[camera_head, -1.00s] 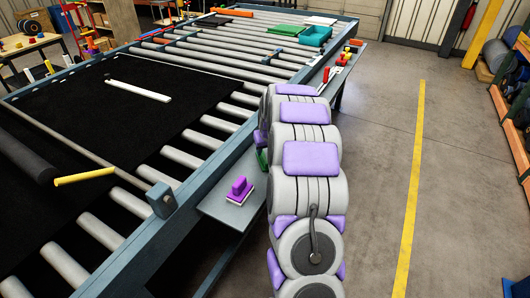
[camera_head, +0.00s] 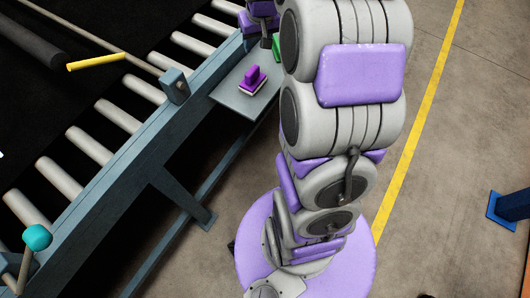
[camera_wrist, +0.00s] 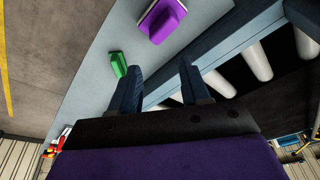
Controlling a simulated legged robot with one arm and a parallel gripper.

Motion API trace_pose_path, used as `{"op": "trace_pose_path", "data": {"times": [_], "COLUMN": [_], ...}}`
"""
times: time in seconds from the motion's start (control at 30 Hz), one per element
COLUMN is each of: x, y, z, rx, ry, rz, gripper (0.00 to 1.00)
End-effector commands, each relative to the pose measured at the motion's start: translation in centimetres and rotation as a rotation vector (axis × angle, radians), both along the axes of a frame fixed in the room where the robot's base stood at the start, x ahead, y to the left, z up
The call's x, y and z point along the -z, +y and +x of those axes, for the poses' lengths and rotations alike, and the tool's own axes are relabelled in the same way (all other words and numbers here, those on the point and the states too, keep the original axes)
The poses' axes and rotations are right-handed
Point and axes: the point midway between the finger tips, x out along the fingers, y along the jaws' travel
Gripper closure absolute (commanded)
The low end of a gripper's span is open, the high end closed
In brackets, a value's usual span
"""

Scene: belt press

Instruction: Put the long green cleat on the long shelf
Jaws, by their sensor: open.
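A small green piece (camera_head: 276,47) lies on the grey side shelf (camera_head: 238,102), partly hidden behind my arm. It also shows in the wrist view (camera_wrist: 118,64), just left of my fingers; I cannot tell if it is the long green cleat. My gripper (camera_wrist: 160,64) is open, with two dark blue fingers apart and nothing between them. It is over the shelf side of the belt frame. In the head view my arm mostly hides the gripper. I cannot make out which surface is the long shelf, other than this side shelf.
A purple-handled block with a pale base (camera_head: 253,80) sits on the shelf; it also shows above my fingers in the wrist view (camera_wrist: 162,20). The belt frame (camera_head: 125,165) and rollers run alongside. A yellow-tipped bar (camera_head: 96,62) and a teal knob (camera_head: 37,237) are at left.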

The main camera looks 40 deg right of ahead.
Motion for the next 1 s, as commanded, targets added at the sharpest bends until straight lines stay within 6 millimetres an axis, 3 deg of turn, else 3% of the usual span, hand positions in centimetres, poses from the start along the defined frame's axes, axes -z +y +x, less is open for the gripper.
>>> {"op": "trace_pose_path", "data": {"times": [0.03, 0.2, 0.3, 0.5, 0.73, 0.83, 1.0], "x": [-0.8, -2.1, -2.6, -2.7, -2.0, -1.7, -1.6], "y": [2.6, 9.3, 12.5, 17.2, 19.7, 20.0, 20.1], "z": [-1.5, -7.6, -11.8, -21.0, -29.4, -31.4, -32.4], "rx": [-0.029, -0.103, -0.143, -0.208, -0.252, -0.260, -0.262], "ry": [0.019, 0.108, 0.164, 0.277, 0.377, 0.404, 0.415], "rz": [0.006, 0.034, 0.044, 0.048, 0.037, 0.035, 0.034], "gripper": [0.54, 0.54, 0.54, 0.54, 0.54, 0.54, 0.54]}}
